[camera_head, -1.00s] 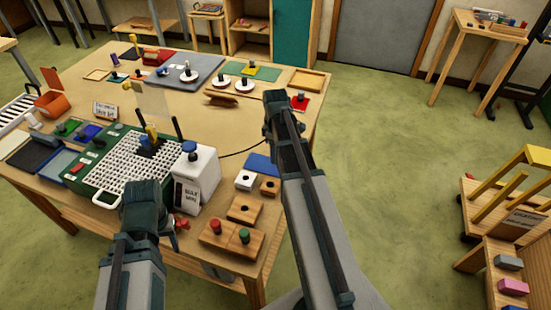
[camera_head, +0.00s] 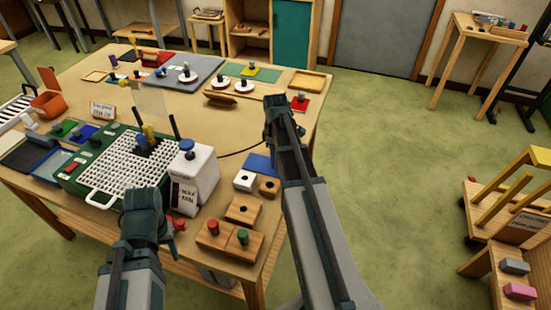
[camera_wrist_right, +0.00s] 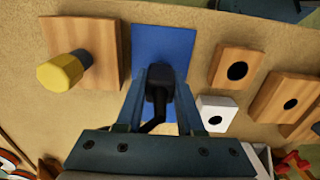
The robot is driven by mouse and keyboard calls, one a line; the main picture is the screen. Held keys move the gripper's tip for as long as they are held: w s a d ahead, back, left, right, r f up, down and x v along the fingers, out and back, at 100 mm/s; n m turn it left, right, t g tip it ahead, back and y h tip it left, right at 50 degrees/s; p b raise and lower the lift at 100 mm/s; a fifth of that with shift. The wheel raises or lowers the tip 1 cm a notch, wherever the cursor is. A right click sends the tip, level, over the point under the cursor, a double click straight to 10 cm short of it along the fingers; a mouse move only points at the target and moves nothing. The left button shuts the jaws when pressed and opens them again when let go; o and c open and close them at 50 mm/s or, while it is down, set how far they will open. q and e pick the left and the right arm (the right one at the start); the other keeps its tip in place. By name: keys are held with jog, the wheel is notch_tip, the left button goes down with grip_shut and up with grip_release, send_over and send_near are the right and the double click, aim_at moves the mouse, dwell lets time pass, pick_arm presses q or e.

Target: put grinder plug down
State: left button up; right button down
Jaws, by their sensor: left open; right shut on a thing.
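The black grinder plug (camera_wrist_right: 160,92) sits between the fingers of my right gripper (camera_wrist_right: 162,78) in the right wrist view, its cord trailing below. Behind it in that view is a flat blue mat (camera_wrist_right: 165,40). Whether the plug touches the mat cannot be told. In the head view my right gripper (camera_head: 278,103) hangs over the right part of the table, and the plug is hidden. The blue mat (camera_head: 261,164) lies beside the arm there. A dark cord (camera_head: 240,152) runs from a white box (camera_head: 194,180) toward that arm. My left gripper (camera_head: 142,198) is open and empty near the table's front edge.
Wooden blocks with holes (camera_wrist_right: 235,69) and a white holed block (camera_wrist_right: 215,114) lie right of the mat in the wrist view. A wooden block with a yellow-tipped peg (camera_wrist_right: 98,45) stands left. A green-based white grid (camera_head: 125,170) fills the table's left front.

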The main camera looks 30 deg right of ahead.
jog(key=c, duration=0.5)
grip_release()
notch_tip(320, 180, up, 12)
jog(key=p, duration=1.2)
jog(key=shift+r+p, duration=0.1)
jog(key=shift+p, duration=0.2)
jog(key=s+a+m, duration=0.1)
jog(key=s+a, duration=0.4)
jog(key=a, duration=0.5)
jog(key=s+a+m, duration=0.2)
jog(key=s+a, duration=0.3)
jog(key=a, duration=0.6)
jog(key=s+a+m+h, duration=0.1)
jog(key=s+a, duration=0.4)
jog(key=a, duration=0.5)
jog(key=shift+s+a+m, duration=0.2)
jog(key=shift+s+m, duration=0.05)
jog(key=shift+m, duration=0.05)
